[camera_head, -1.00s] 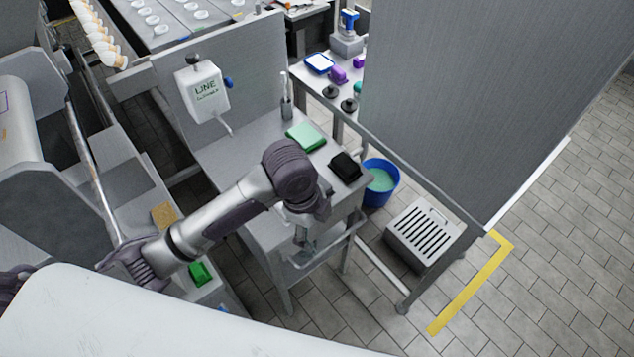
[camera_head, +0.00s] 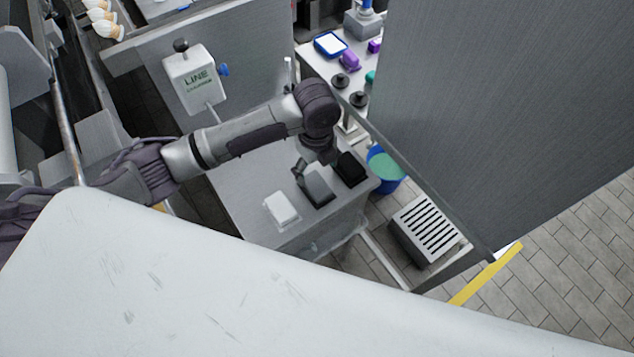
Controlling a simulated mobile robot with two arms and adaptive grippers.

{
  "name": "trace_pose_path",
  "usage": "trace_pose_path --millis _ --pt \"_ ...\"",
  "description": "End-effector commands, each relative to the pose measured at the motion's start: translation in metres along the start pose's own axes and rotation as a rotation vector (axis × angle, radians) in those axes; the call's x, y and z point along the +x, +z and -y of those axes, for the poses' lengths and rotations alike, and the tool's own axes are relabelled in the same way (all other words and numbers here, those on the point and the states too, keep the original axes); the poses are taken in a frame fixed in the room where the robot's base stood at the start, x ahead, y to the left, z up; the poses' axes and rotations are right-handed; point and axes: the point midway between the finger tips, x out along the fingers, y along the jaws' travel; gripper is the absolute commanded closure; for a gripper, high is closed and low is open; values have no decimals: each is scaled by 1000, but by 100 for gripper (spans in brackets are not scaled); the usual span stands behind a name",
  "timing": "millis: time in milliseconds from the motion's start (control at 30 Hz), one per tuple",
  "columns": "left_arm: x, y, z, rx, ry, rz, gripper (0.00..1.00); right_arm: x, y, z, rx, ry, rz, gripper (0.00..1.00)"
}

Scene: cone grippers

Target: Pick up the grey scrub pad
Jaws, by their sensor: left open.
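The grey scrub pad (camera_head: 319,189) lies on the grey metal table (camera_head: 241,200), between a white pad (camera_head: 281,209) and a black pad (camera_head: 350,168). My left gripper (camera_head: 308,175) is open and points down at the grey pad's far edge. Its fingers are small and dark, and I cannot tell whether they touch the pad. The wrist covers part of the table behind. My right gripper is out of view.
A white dispenser (camera_head: 193,80) hangs on the panel behind the table. A blue bucket (camera_head: 385,172) with green liquid and a slotted grey box (camera_head: 426,229) stand to the right. A tall grey panel (camera_head: 500,100) bounds the right side.

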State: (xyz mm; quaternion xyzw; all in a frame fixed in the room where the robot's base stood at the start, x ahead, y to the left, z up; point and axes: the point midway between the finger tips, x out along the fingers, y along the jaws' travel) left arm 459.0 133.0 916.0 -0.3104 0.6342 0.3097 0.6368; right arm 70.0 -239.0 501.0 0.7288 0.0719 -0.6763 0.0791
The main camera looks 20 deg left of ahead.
Motion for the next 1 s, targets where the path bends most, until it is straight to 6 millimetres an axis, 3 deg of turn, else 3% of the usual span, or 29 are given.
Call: trace_pose_path --millis 67,167,367,500,700,900,1000 --pt "13 0 0 -1 3 -2 19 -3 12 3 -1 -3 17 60" --pt "24 0 0 -1 1 0 19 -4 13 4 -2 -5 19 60" --pt "37 -1 -1 -1 2 -2 19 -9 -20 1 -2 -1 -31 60" --pt "58 -2 -3 -2 3 -2 19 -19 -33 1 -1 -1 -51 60" --pt "79 -1 -2 -1 -1 0 19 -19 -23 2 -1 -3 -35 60" --pt "81 0 -2 0 -2 1 19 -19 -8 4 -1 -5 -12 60" --pt "80 0 -2 0 -2 1 32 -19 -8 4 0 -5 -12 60"
